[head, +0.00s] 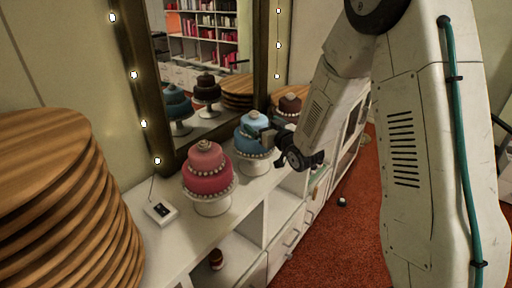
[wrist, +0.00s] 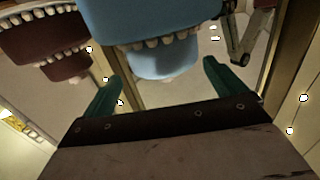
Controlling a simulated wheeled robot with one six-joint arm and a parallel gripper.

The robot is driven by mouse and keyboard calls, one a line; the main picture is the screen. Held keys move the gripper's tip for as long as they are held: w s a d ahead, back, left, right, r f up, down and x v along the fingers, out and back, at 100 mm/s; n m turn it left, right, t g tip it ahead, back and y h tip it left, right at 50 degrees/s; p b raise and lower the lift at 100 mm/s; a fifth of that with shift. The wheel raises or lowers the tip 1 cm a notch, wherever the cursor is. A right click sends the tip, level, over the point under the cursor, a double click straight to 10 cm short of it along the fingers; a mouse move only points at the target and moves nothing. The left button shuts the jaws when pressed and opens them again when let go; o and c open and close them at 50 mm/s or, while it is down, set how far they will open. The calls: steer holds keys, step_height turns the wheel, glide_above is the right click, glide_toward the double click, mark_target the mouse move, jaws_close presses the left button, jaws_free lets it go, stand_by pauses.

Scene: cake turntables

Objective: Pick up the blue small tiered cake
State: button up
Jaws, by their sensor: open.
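The blue small tiered cake (head: 253,135) stands upright on a white pedestal stand (head: 254,163) on the white counter, with white beads around its tiers. It also shows upside down at the top of the wrist view (wrist: 150,20), with its small upper tier between and beyond the fingertips. My gripper (head: 268,135) is at the cake's right side in the head view and hides part of it. Its two teal fingers are spread apart in the wrist view (wrist: 163,70), with nothing held. I cannot tell whether a finger touches the cake.
A pink tiered cake (head: 207,172) stands nearer, left of the blue one. A brown cake (head: 290,105) stands behind my gripper. A mirror (head: 205,115) backs the counter. Stacked wooden boards (head: 65,200) and a small white box (head: 160,211) are at left.

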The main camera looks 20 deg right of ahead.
mark_target(254, 119)
steer(key=x, duration=0.5)
steer(key=shift+w+a, duration=0.35)
steer(key=shift+a, duration=0.05)
steer(key=shift+r, duration=0.1)
steer(key=c, duration=2)
